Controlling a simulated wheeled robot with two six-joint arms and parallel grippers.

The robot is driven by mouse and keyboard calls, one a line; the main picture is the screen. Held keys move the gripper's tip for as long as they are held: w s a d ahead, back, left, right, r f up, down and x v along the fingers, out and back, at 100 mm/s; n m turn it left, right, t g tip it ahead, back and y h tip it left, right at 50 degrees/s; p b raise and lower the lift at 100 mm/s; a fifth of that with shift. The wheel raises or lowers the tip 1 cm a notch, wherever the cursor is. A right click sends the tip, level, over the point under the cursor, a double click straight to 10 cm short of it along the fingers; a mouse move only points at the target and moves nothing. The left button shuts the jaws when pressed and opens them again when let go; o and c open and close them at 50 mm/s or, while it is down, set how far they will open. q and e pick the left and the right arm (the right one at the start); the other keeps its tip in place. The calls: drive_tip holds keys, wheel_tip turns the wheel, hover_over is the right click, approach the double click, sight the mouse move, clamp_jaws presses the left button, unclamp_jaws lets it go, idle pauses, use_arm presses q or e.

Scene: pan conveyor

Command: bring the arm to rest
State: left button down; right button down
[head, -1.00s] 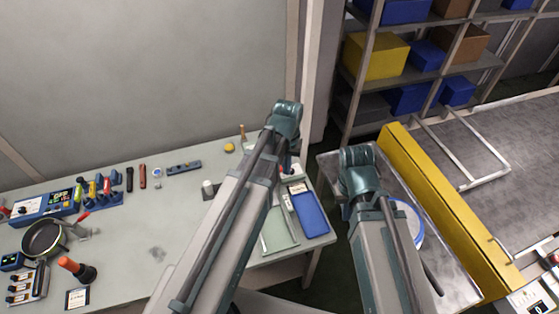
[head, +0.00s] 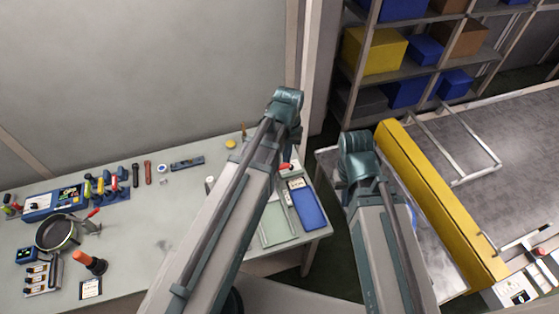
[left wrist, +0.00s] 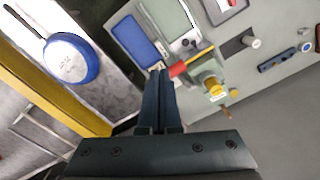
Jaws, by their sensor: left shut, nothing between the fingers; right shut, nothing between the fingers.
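My left arm (head: 225,215) comes in from the lower left of the head view, and its gripper is hidden behind it there. In the left wrist view my left gripper (left wrist: 160,73) is shut and empty, its dark fingers pointing over the table edge close to a red-handled fixture (left wrist: 178,69). I cannot tell whether they touch it. My right arm (head: 385,235) is bent at the lower right of the head view. Its gripper is not seen in any view.
The grey-green worktable (head: 130,235) holds a dark pan (head: 57,232), several tools and a blue tray (head: 308,208). A blue pan (left wrist: 70,58) lies on a metal surface beside the yellow barrier (head: 440,205). A shelf with boxes (head: 373,50) stands behind. A dark floor gap separates table and conveyor.

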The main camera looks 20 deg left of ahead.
use_arm(q)
drive_tip(key=s+d+f+m+b, duration=0.2)
drive_tip(key=s+d+f+b, duration=0.2)
drive_tip(key=f+b, duration=0.6)
drive_tip(key=s+d+f+m+y+b, duration=0.1)
drive_tip(key=s+d+f+m+b, duration=0.1)
drive_tip(key=s+f+b, duration=0.4)
drive_tip(key=shift+s+d+f+m+b, duration=0.25)
drive_tip(key=shift+d+f+b, duration=0.65)
drive_tip(key=shift+f+b, duration=1.85)
